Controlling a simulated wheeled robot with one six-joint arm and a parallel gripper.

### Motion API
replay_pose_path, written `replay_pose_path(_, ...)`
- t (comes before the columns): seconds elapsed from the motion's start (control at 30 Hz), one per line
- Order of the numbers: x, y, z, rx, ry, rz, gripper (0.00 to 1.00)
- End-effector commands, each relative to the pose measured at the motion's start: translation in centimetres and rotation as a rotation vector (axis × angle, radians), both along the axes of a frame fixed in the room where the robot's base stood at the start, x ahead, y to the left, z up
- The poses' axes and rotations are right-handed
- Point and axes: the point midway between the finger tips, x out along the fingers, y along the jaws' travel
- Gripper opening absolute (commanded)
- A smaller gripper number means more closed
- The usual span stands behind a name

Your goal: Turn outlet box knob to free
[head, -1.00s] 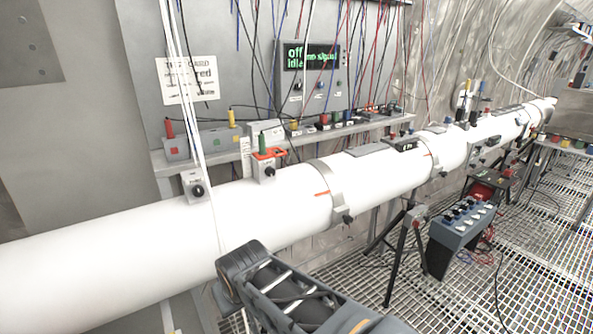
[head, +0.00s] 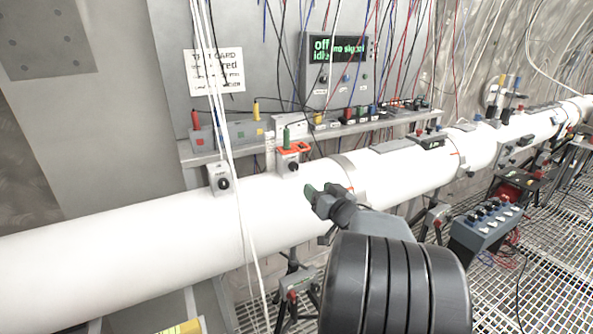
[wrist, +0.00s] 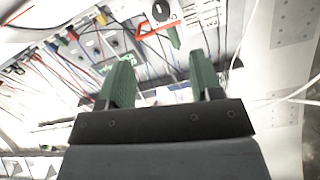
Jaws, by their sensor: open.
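The white pipe (head: 120,235) runs across the view. Thin white cables (head: 232,165) hang in front of it beside the left box. A display panel (head: 336,62) reads off, idle, no signal. A grey control box (head: 487,226) stands on the right above the grated floor.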

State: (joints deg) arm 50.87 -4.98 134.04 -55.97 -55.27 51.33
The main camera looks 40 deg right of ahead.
Motion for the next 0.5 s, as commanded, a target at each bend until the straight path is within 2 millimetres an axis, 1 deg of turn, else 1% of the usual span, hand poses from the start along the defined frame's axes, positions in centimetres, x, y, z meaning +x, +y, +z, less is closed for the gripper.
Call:
replay_pose_path(0.17, 3.0, -0.2, 0.1, 0.003, -0.001, 0.008, 0.59)
replay_pose_path(0.3, 5.8, -0.6, 0.1, 0.002, -0.001, 0.007, 0.59)
replay_pose_path(0.5, 9.3, -1.1, 0.1, 0.002, -0.001, 0.006, 0.59)
